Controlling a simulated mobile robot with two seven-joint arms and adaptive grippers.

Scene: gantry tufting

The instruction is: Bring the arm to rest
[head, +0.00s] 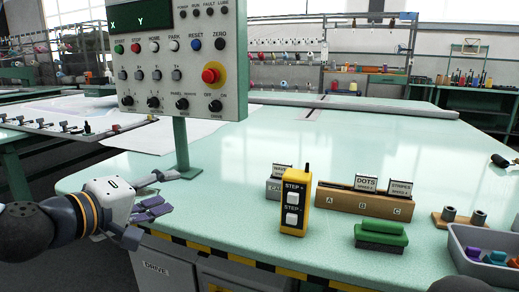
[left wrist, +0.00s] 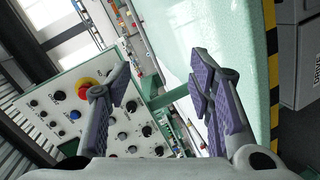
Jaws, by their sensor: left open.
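My left gripper (head: 160,192) comes in from the left in the head view. It is open and empty, just above the front left edge of the green table (head: 265,215), below the control panel. In the left wrist view its two purple-padded fingers (left wrist: 165,95) stand wide apart with nothing between them. The control panel (head: 180,60) hangs on a green post behind the gripper, and it also shows in the left wrist view (left wrist: 60,110).
A yellow step pendant (head: 295,203) stands on the table. Behind it is a wooden card holder (head: 340,203). A green-handled brush (head: 381,236) and a grey bin (head: 465,240) of coloured pieces are at the right. The table's middle is clear.

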